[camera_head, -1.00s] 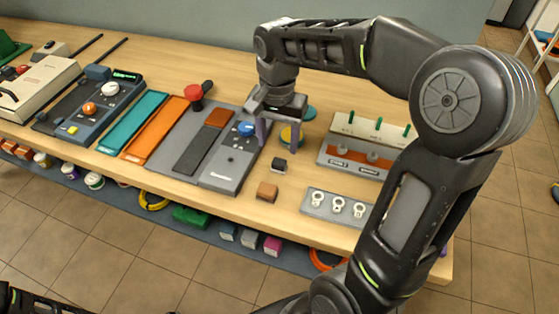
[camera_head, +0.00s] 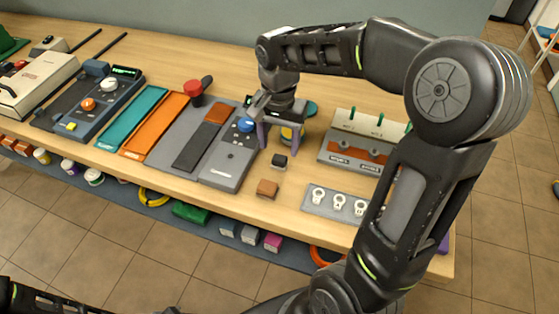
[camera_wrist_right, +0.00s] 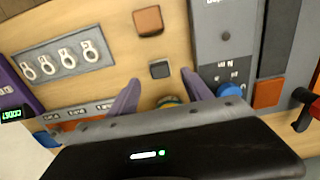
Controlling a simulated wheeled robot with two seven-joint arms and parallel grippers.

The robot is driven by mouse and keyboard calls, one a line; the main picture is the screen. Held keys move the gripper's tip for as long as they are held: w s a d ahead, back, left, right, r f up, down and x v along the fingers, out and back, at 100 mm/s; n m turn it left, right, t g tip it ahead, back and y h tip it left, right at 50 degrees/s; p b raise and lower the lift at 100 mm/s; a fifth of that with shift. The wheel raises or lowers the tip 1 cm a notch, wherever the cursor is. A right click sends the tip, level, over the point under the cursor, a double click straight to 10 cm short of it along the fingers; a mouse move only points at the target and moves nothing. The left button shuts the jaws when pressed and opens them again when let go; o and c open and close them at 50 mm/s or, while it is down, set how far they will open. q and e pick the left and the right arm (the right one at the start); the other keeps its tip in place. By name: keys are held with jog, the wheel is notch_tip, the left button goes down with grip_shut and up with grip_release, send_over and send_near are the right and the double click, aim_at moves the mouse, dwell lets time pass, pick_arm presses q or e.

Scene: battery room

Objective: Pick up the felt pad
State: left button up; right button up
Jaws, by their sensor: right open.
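No piece is clearly marked as the felt pad. A small dark block (camera_head: 279,161) and a brown block (camera_head: 267,188) lie on the wooden bench. A yellow round piece (camera_head: 287,133) is partly hidden by my right gripper. My right gripper (camera_head: 280,145) is open and empty, pointing down just behind the dark block. In the right wrist view, the dark block (camera_wrist_right: 160,69) lies just beyond the purple fingertips (camera_wrist_right: 161,88), the yellow piece (camera_wrist_right: 168,101) is between the fingers, and the brown block (camera_wrist_right: 148,20) is farther off. My left gripper does not show.
A grey device with a blue knob (camera_head: 246,125) stands close left of the right gripper. A grey plate with white rings (camera_head: 338,201) and a rack with green pegs (camera_head: 363,145) stand to the right. A teal disc (camera_head: 311,108) lies behind. Bare bench (camera_head: 300,170) lies between.

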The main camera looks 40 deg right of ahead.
aim_at(280, 158)
jog(key=shift+d+f+p, duration=0.1)
jog(key=shift+f+p, duration=0.4)
jog(key=shift+f, duration=2.1)
grip_shut()
